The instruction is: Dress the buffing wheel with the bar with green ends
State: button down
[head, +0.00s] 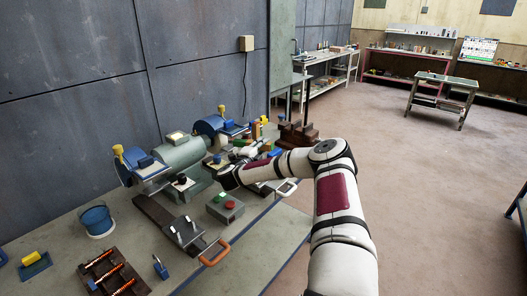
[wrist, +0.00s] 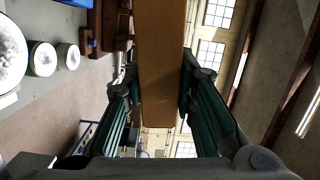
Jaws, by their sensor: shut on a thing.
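My gripper (wrist: 156,82) is shut on a brown bar (wrist: 160,60) in the wrist view. The bar runs from the top edge down between the two teal-sided fingers. Its far end is out of frame, and no green end shows on the part I see. In the head view a grey double-ended machine (head: 184,155) with blue guards stands on the bench, and my wrist is just right of it. The gripper and bar are too small to make out there. I cannot clearly tell the buffing wheel; white round parts with green edges (wrist: 42,58) show at the left of the wrist view.
The grey bench (head: 255,232) holds a blue bucket (head: 96,220), a dark rack (head: 113,270), a switch box with red and green buttons (head: 225,207) and an orange handle (head: 215,252). Small coloured blocks crowd the machine's right side. The wall stands close behind. The floor right is open.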

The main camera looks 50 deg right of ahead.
aim_at(269, 149)
jog(key=shift+w+a+b, duration=0.15)
jog(key=shift+w+b, duration=0.55)
jog(key=shift+w, duration=1.3)
jog(key=shift+w+a+b, duration=0.1)
jog(key=shift+w+b, duration=0.45)
jog(key=shift+w, duration=0.7)
jog(key=shift+s, duration=0.1)
dwell(0.8)
jog(key=shift+s+r+p, duration=0.15)
jog(key=shift+s+p, duration=0.65)
jog(key=shift+s, duration=0.1)
jog(key=shift+s+d+p, duration=0.2)
jog(key=shift+s+p, duration=1.15)
jog(key=shift+s, duration=0.7)
jog(key=shift+s+d+p, duration=0.2)
jog(key=shift+s+p, duration=1.15)
jog(key=shift+s, duration=0.65)
jog(key=shift+a, duration=0.15)
